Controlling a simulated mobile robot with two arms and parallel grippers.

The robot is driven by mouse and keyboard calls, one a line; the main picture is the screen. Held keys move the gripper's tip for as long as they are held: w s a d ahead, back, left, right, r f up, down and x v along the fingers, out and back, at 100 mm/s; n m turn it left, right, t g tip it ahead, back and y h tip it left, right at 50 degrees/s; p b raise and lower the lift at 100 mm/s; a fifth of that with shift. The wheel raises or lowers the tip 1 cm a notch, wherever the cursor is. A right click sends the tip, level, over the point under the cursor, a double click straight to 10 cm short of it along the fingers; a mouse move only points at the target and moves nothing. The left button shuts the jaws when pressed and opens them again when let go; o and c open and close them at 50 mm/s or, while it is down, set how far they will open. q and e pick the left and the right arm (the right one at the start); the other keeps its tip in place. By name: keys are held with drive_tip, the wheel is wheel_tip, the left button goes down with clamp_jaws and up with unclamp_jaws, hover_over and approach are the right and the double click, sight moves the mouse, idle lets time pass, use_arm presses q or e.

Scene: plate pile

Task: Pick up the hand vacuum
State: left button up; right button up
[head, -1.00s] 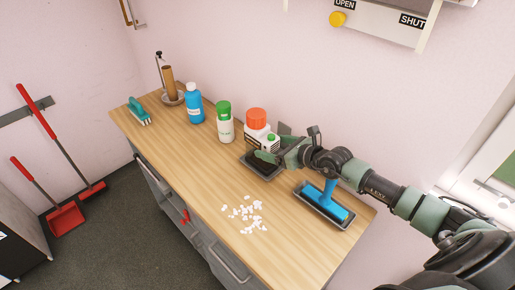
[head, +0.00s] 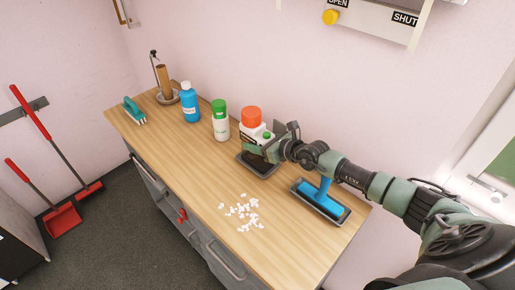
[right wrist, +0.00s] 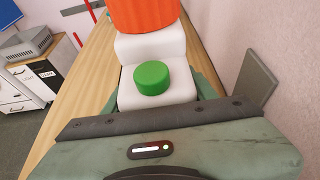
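The hand vacuum appears to be the white body (head: 249,132) with an orange top and a green button, at the back of the counter. The right wrist view shows its white body, the green button (right wrist: 152,78) and the orange part (right wrist: 143,14) up close. My right gripper (head: 266,138) is at its right side, over a dark tray (head: 263,171). Its fingers look spread, with the white body between or just ahead of them. I cannot tell whether they touch it. The gripper hides part of the vacuum's lower right side. My left gripper is not in view.
A green-capped white bottle (head: 221,122) and a blue bottle (head: 190,105) stand left of the vacuum. White bits (head: 242,212) lie on the wooden counter (head: 190,180). Its left front is clear.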

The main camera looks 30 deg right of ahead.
clamp_jaws()
drive_tip(key=shift+w+r, duration=0.15)
drive_tip(key=shift+r, duration=0.1)
